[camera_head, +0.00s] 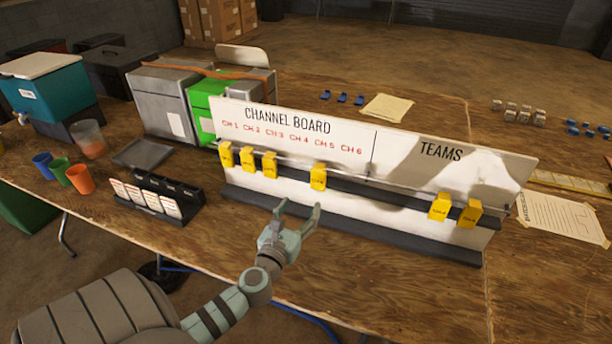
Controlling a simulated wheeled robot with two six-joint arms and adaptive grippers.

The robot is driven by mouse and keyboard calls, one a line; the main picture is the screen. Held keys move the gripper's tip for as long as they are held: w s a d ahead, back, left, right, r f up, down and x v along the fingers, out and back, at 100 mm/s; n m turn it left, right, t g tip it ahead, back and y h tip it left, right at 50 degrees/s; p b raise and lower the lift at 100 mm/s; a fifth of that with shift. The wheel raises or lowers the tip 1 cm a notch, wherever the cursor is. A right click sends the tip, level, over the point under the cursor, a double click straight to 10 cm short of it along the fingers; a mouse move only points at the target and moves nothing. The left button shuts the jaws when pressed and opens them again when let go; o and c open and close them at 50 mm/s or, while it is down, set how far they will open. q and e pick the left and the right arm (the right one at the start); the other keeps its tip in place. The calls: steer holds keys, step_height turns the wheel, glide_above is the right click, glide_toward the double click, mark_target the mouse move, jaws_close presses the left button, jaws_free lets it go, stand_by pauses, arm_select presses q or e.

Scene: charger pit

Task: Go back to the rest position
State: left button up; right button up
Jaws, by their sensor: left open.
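My left gripper (298,218) is open and empty. It is in front of the white channel board (290,208), near the board's lower edge; I cannot tell whether it touches anything. My left arm reaches in from the lower left, over the table's front edge. Several yellow tags hang on the board's rail: some under the channel labels, one of them (318,177) above my gripper, and two under TEAMS (440,207). My right gripper does not show.
The wooden table (390,297) carries a black card rack (160,197), coloured cups (80,179), a grey tray (142,153), a teal cooler (45,90) and metal cases (160,100) behind the board. Papers (563,218) lie at right. Bare table is in front of the board.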

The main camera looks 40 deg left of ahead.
arm_select(q)
steer(key=s+d+r+m+h, duration=0.1)
steer(key=d+m+h, duration=0.4)
steer(key=d+m, duration=0.35)
steer(key=s+d+r+m+h, duration=0.2)
steer(key=d+m+h, duration=0.4)
steer(key=d+m, duration=0.25)
steer(key=s+d+f+m+g+h, duration=0.2)
steer(key=s+d+f+m+g, duration=0.45)
steer(key=m, duration=0.75)
steer(key=s+a+f+m+g+y, duration=0.3)
steer(key=s+a+f+m+y, duration=0.15)
steer(key=s, duration=0.25)
steer(key=s+a+f+m+g+y, duration=0.4)
steer(key=s+a+m, duration=0.1)
steer(key=s, duration=0.2)
step_height(320, 180, down, 21)
steer(key=s+a+g, duration=0.1)
steer(key=s+a, duration=0.1)
steer(key=s, duration=0.1)
steer(key=s+f+g, duration=0.1)
steer(key=s+f, duration=0.9)
steer(key=s, duration=0.2)
steer(key=shift+s+a+f, duration=0.25)
steer(key=shift+s+f, duration=0.1)
steer(key=shift+s, duration=0.05)
